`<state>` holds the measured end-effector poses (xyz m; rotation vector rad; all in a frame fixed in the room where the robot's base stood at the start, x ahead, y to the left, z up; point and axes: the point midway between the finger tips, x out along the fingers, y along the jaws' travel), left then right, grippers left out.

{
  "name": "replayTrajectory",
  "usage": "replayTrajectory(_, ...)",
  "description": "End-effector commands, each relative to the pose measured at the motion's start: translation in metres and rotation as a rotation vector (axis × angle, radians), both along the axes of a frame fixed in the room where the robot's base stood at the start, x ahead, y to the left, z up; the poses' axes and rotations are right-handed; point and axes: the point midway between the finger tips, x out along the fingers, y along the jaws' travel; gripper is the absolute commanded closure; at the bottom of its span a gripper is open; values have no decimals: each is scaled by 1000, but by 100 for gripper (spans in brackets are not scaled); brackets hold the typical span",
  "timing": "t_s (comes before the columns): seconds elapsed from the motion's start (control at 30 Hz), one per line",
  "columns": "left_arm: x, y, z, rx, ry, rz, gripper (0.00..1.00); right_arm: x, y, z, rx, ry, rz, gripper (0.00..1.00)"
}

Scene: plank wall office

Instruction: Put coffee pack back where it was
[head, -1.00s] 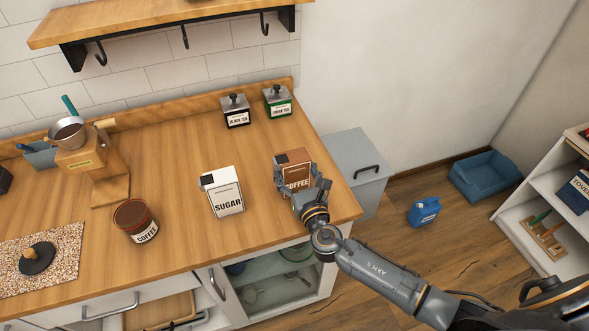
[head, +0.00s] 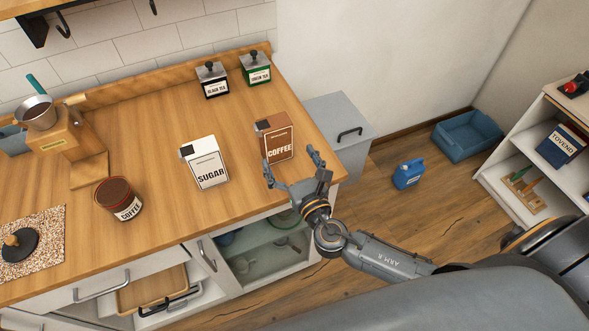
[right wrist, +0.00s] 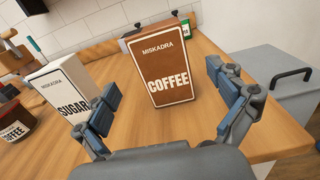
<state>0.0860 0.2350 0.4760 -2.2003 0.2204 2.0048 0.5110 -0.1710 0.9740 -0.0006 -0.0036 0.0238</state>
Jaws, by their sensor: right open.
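The brown coffee pack (head: 278,137) stands upright on the wooden counter, right of the white sugar pack (head: 204,162). My right gripper (head: 291,168) is open and empty, just in front of the coffee pack near the counter's front edge. In the right wrist view the coffee pack (right wrist: 160,62) stands beyond and between the spread fingers (right wrist: 168,105), apart from them. The sugar pack also shows there at the left (right wrist: 62,95). My left gripper is not in view.
A round open coffee tin (head: 118,198) stands left of the sugar. Black tea (head: 213,80) and green tea (head: 256,68) canisters stand at the back right. A grinder (head: 72,140) is at the left. A grey bin (head: 340,130) stands beside the counter.

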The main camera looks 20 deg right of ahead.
Motion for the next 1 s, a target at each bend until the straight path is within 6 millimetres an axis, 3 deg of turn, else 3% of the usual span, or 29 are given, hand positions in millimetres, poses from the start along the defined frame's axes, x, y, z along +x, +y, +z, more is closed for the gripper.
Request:
replayTrajectory(0.1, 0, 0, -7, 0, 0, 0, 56, -22, 0, -3, 1, 2, 1, 5)
replayTrajectory(0.3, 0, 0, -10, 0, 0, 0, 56, -39, -1, 0, 0, 0, 0, 5)
replayTrajectory(1.0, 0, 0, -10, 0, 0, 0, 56, -41, -1, 1, 1, -1, 0, 5)
